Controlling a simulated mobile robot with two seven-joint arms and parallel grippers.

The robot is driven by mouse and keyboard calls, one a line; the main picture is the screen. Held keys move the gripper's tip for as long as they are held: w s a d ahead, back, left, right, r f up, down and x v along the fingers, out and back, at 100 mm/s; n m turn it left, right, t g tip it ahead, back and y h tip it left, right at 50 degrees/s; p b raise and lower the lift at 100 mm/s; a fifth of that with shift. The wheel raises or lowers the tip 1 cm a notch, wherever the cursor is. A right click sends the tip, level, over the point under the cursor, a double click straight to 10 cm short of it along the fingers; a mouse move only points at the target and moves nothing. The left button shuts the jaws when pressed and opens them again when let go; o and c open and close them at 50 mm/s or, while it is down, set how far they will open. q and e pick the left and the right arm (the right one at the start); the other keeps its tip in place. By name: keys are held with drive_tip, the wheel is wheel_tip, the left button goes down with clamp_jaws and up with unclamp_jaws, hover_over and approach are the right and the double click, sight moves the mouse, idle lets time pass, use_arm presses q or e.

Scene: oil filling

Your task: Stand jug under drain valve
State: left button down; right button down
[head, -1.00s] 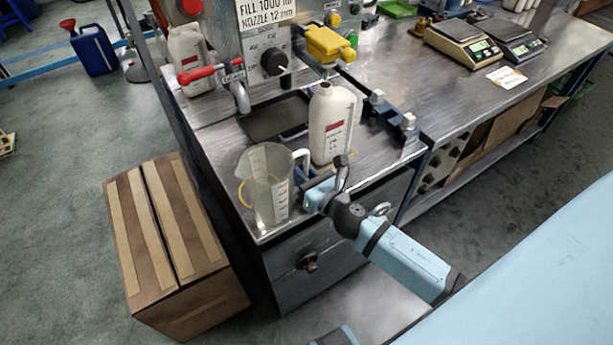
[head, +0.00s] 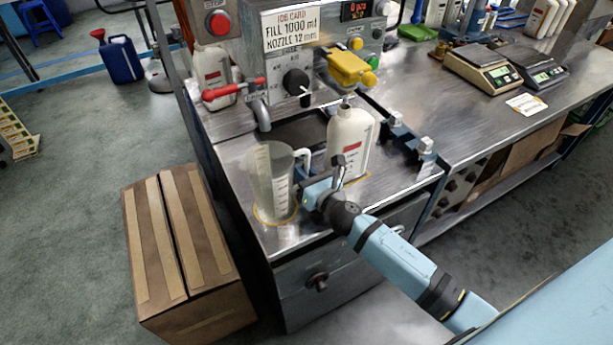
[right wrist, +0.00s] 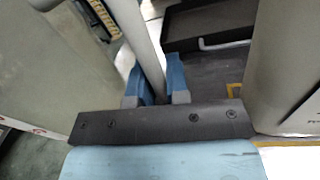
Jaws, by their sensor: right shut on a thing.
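The clear measuring jug (head: 268,185) is upright on the steel bench, its base at a yellow ring (head: 262,220). My right gripper (head: 308,184) is shut on its grey handle; the handle also shows between the blue fingers in the right wrist view (right wrist: 148,45). The drain valve (head: 262,114) is a grey bent spout with a red lever (head: 229,89). Its outlet shows just above and behind the jug's rim; I cannot tell whether it lies straight over the mouth. Whether the base fully touches the bench is unclear. My left gripper is not in view.
A white bottle (head: 350,142) stands close right of the jug, under the yellow nozzle (head: 350,67). Another pale bottle (head: 211,72) stands behind the red lever. A cardboard box (head: 185,250) is on the floor at left. Scales (head: 483,68) stand on the right bench.

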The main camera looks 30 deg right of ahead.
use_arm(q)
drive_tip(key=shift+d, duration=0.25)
use_arm(e)
drive_tip(key=shift+f, duration=0.15)
drive_tip(key=c, duration=1)
unclamp_jaws()
drive_tip(key=shift+c, duration=0.2)
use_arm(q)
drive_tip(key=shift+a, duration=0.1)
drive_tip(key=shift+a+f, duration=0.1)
use_arm(e)
drive_tip(key=shift+s+f, duration=0.1)
drive_tip(key=shift+s, duration=0.5)
drive_tip(key=s, duration=0.3)
drive_tip(key=s+d+b, duration=0.1)
drive_tip(key=s, duration=0.3)
drive_tip(key=s+d+b, duration=0.1)
drive_tip(key=s, duration=0.3)
drive_tip(key=shift+s, duration=0.15)
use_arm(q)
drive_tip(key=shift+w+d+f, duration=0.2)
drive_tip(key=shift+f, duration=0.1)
use_arm(e)
drive_tip(key=shift+s+d, duration=0.1)
drive_tip(key=shift+s, duration=0.55)
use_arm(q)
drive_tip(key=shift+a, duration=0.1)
